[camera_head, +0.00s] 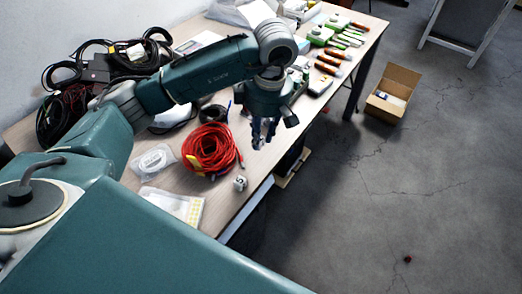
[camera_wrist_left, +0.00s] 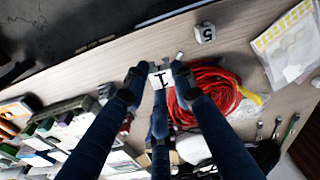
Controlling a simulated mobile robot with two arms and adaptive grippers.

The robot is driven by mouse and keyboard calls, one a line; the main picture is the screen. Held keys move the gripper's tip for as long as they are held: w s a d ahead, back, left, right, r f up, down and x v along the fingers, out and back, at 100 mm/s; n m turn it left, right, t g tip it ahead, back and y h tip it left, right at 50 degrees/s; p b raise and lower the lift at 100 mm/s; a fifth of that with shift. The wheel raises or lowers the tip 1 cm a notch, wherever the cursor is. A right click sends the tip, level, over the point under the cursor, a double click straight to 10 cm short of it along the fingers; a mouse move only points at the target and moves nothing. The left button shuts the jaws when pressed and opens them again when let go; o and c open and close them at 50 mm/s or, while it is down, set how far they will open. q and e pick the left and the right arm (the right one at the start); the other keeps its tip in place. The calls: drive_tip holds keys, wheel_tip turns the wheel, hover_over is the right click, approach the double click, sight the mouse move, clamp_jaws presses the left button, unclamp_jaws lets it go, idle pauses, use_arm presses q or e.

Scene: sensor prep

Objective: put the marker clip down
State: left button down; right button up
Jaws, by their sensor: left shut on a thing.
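My left gripper (camera_head: 259,141) hangs over the table (camera_head: 226,211) near its front edge, beside the red cable coil. In the left wrist view the left gripper (camera_wrist_left: 155,72) is shut on a white marker clip (camera_wrist_left: 161,79) with a black "1" on it. The fingers cover the clip's sides. In the head view I cannot make out the held clip. A second white marker with a "5" (camera_head: 240,183) stands on the table near the front edge. It also shows in the left wrist view (camera_wrist_left: 205,32). My right gripper is not in view.
A red cable coil (camera_head: 208,149) lies left of the gripper. Black cables (camera_head: 62,112) fill the table's back left. Green and orange tools (camera_head: 328,66) lie at the far right end. An open cardboard box (camera_head: 393,92) stands on the floor. Bare table surrounds the "5" marker.

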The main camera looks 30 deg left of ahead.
sight(264, 139)
use_arm(q)
wheel_tip(264, 139, down, 9)
drive_tip(key=shift+r+p, duration=0.1)
drive_tip(key=shift+p, duration=0.3)
drive_tip(key=shift+f, duration=0.3)
drive_tip(key=c, duration=1.5)
unclamp_jaws()
drive_tip(key=shift+o, duration=0.2)
drive_tip(key=shift+r, duration=0.3)
drive_tip(key=r+p, duration=0.2)
drive_tip(key=r, duration=0.2)
drive_tip(key=d+r+p, duration=0.1)
drive_tip(key=r+p, duration=0.1)
drive_tip(key=r, duration=0.2)
drive_tip(key=r+p, duration=0.2)
drive_tip(key=r, duration=0.1)
drive_tip(key=shift+d+r+p, duration=0.2)
drive_tip(key=shift+r+p, duration=0.1)
drive_tip(key=shift+r, duration=0.1)
